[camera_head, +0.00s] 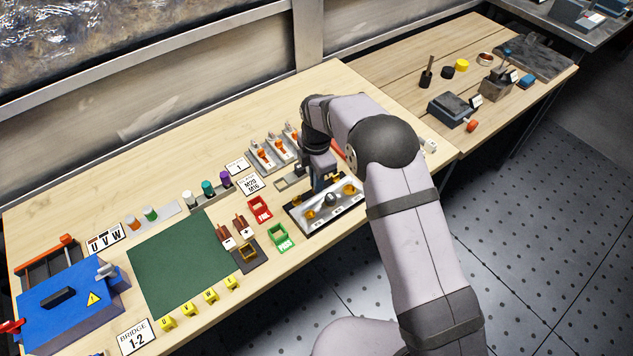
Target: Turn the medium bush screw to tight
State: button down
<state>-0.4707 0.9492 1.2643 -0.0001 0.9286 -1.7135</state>
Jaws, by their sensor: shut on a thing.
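A silvery plate (341,208) in a dark frame lies near the right front of the bench, with small white labels along its front edge. Brass-coloured round parts sit at its left (310,213) and right (349,188), and a dark round part (330,199) is in the middle. My gripper (321,187) points down at the middle of the plate, shut on what appears to be the medium bush screw there. The fingertips and their hold are small and partly hidden, so the screw's turn cannot be read.
Red (260,209) and green (280,237) trays stand left of the plate. Orange-handled clamps (268,155) stand behind. A green mat (182,262) lies clear mid-bench, with a blue box (72,305) at far left. A second table (400,62) holds tools.

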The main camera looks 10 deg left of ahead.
jog(key=m+b, duration=0.1)
jog(key=m, duration=0.7)
jog(key=shift+b, duration=0.3)
jog(key=m, duration=0.3)
jog(key=shift+m, duration=0.3)
jog(key=shift+m+b, duration=0.35)
jog(key=shift+m, duration=1.65)
jog(key=shift+r, duration=0.1)
jog(key=c, duration=1.9)
grip_release()
jog(key=shift+o, duration=0.2)
